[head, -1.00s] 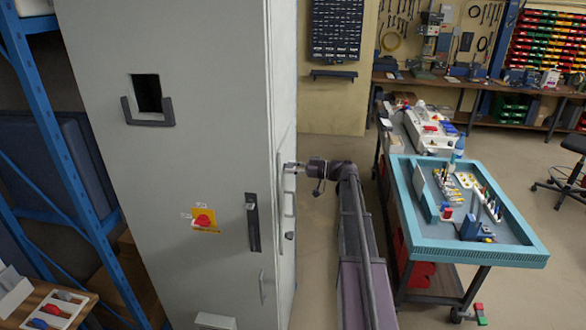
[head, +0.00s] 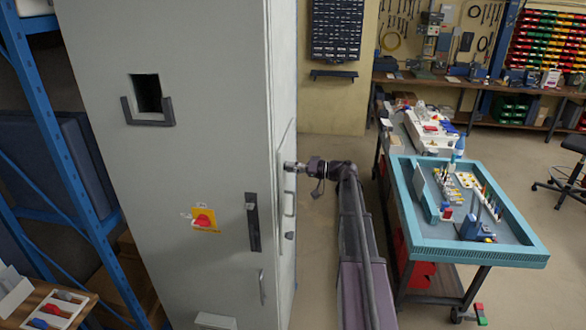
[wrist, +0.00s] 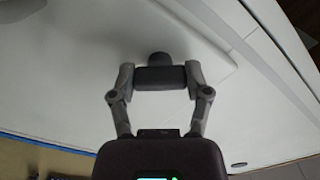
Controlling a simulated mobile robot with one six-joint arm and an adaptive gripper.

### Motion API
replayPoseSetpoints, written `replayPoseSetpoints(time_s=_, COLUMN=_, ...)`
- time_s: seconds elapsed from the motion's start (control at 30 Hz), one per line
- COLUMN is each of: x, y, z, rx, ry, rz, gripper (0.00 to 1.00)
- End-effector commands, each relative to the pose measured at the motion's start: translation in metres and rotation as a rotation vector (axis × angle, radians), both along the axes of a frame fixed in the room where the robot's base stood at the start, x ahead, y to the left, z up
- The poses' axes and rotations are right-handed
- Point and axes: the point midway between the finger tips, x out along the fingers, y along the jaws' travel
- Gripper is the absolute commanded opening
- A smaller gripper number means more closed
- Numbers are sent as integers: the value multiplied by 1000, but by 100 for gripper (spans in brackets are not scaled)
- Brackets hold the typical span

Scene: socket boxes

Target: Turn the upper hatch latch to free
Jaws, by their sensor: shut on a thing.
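The upper hatch latch (wrist: 160,77) is a dark bar with a round boss above it, standing out from a pale hatch panel (wrist: 190,50) in the wrist view. My gripper (wrist: 161,74) is shut on the latch, one finger at each end of the bar. The bar lies level across the wrist picture, while the hatch edge runs diagonally. In the head view my gripper (head: 289,166) reaches the upper part of the hatch (head: 288,205) on the cabinet's right side. The latch is too small and covered to make out there. A lower dark latch (head: 290,236) is clear of my gripper.
The tall grey cabinet (head: 185,80) has a red switch on a yellow plate (head: 205,220) and a dark handle (head: 253,222) on its front. A teal-rimmed workbench cart (head: 470,249) stands right of my arm.

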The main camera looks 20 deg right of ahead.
Motion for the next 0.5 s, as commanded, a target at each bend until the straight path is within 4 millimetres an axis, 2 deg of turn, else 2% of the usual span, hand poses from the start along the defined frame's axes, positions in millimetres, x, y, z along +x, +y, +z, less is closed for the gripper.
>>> replayPoseSetpoints(time_s=0.5, x=-2, y=2, z=-1, rx=256, ry=391, rz=7, gripper=15)
